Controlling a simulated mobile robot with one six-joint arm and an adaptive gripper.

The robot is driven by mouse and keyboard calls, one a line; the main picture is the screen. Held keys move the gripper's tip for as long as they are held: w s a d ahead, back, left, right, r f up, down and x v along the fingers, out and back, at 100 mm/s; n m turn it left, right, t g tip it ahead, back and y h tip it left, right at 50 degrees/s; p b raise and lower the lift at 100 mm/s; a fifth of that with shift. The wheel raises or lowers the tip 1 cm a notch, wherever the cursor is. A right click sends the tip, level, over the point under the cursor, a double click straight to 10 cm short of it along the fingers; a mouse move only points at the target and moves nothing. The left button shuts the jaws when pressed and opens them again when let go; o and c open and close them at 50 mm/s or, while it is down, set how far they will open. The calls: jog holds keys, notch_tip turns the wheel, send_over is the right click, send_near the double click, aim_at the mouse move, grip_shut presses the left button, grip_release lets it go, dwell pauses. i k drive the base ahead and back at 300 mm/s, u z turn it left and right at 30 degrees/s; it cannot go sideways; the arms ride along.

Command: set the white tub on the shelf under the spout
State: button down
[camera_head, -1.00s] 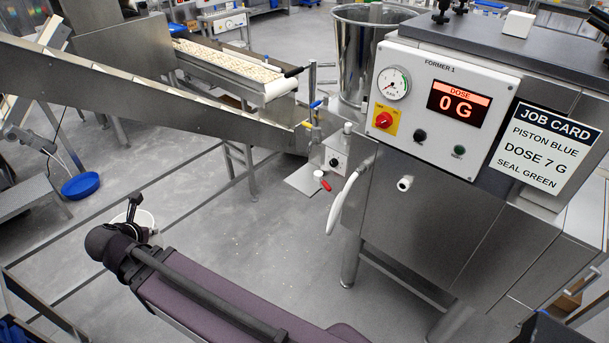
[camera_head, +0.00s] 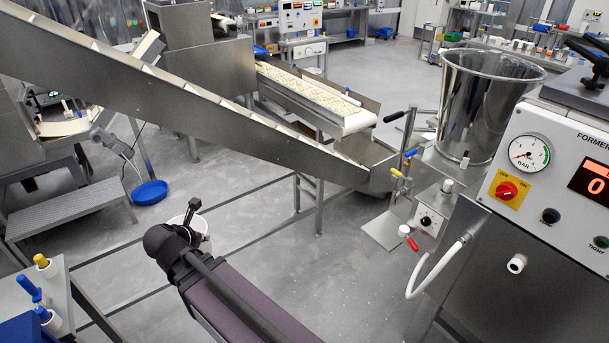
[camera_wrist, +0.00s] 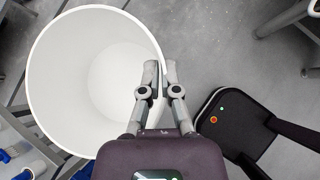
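The white tub (camera_wrist: 95,80) is large in the wrist view, seen from above, open and empty. My gripper (camera_wrist: 160,72) is closed over its right-hand rim, one finger inside and one outside the wall. In the head view the tub (camera_head: 203,224) shows partly behind the end of my arm, above the floor, with my gripper (camera_head: 191,210) at its rim. A flat grey plate (camera_head: 386,233), which looks like the shelf, sits low at right of centre. Above it is a fitting with yellow and blue handles (camera_head: 400,173); I cannot tell which part is the spout.
A sloping conveyor (camera_head: 220,105) crosses behind the tub. The machine's panel (camera_head: 545,185) and a white hose (camera_head: 432,272) are at the right. Open floor (camera_head: 330,270) lies between tub and plate.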

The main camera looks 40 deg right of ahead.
aim_at(388, 230)
jog(key=i, duration=1)
jog(key=z, duration=0.35)
jog(key=k, duration=0.1)
jog(key=z, duration=2.6)
